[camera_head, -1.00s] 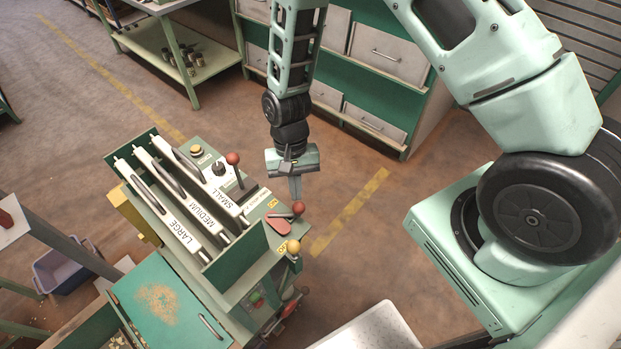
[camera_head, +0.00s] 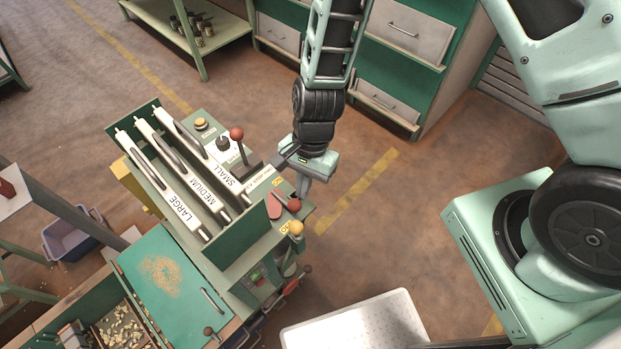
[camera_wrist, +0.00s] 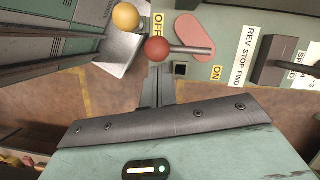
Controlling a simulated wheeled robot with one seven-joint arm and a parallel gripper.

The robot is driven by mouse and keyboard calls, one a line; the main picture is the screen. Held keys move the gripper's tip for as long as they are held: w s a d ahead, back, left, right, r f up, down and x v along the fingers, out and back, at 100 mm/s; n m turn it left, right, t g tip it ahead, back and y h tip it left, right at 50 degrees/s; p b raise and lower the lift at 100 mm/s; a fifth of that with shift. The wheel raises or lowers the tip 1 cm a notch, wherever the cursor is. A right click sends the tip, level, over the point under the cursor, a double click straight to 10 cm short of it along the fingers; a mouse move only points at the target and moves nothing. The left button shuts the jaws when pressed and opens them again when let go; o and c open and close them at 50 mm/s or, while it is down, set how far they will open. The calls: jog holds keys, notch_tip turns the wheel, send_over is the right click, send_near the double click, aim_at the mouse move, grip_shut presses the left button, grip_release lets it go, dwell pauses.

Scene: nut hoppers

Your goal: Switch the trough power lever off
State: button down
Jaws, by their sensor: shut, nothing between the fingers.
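The power lever is a rod with a red ball (camera_head: 294,205) beside a pink-red plate (camera_head: 275,207) on the green machine's front panel. In the wrist view the red ball (camera_wrist: 157,49) is at the left end of the rod, below the yellow OFF label (camera_wrist: 157,22); the ON label (camera_wrist: 217,72) is lower right. My gripper (camera_head: 303,195) points down at the panel edge, its fingers shut and empty, right by the ball. In the wrist view the fingertips (camera_wrist: 157,86) sit just below the ball; whether they touch it is unclear.
A yellow ball knob (camera_head: 296,228) stands close to the red ball. A taller red-knobbed lever (camera_head: 237,133) stands further back on the panel. Hopper slides marked LARGE, MEDIUM and SMALL (camera_head: 221,180) are to the left. Open floor (camera_head: 370,240) is to the right.

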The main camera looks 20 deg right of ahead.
jog(key=shift+s, duration=0.1)
dwell(0.6)
jog(key=shift+d+r+p, duration=0.1)
jog(key=shift+r+p, duration=0.6)
jog(key=shift+r, duration=0.05)
jog(key=p+v, duration=0.7)
jog(key=v, duration=0.1)
jog(key=shift+d+r, duration=0.15)
jog(key=shift+r, duration=0.05)
jog(key=s+a+r+n+b, duration=0.2)
jog(key=s+r+n+b, duration=0.2)
jog(key=r+n+b, duration=0.25)
jog(key=s+d+r+n+t+h+b, duration=0.1)
jog(key=s+d+r+n+b, duration=0.1)
jog(key=s+n+b, duration=0.1)
jog(key=s+d+r+n+t+b, duration=0.1)
jog(key=s+d+r+n+b, duration=0.1)
jog(key=s+n, duration=0.4)
jog(key=shift+s+r+n+h+b, duration=0.3)
jog(key=shift+r+n+h+b, duration=0.1)
jog(key=shift+r+n, duration=0.3)
